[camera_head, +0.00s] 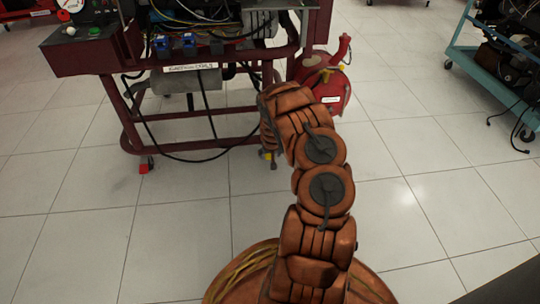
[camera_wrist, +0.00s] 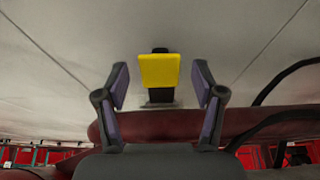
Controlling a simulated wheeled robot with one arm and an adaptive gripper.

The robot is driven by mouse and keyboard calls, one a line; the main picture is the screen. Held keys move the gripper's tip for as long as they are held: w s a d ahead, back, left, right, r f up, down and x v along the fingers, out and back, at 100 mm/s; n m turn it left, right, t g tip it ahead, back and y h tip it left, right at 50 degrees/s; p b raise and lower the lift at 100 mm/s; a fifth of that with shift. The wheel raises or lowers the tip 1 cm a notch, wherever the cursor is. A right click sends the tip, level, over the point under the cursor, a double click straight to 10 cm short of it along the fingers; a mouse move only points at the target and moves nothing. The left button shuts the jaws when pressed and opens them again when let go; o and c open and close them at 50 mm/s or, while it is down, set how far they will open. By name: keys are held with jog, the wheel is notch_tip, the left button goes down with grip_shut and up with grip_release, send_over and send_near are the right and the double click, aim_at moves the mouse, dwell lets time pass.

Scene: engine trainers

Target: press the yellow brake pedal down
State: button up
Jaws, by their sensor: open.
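The yellow brake pedal (camera_wrist: 158,70) is a square yellow pad on a black arm in the wrist view. It shows at the middle, between the fingertips of my gripper (camera_wrist: 162,76). The gripper is open, with a gap on each side of the pad and nothing held. Whether the pad lies level with the fingertips or beyond them, I cannot tell. In the head view a small yellow patch (camera_head: 267,156) at the lower right of the red trainer may be the pedal; my arm hides most of this area.
The red engine trainer frame (camera_head: 130,128) stands ahead, with hanging black cables. A red round tank (camera_head: 330,92) stands just right of my arm. A teal cart (camera_head: 490,70) is at the upper right. The tiled floor (camera_head: 75,245) is clear at left.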

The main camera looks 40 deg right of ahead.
grip_shut()
dwell(0.4)
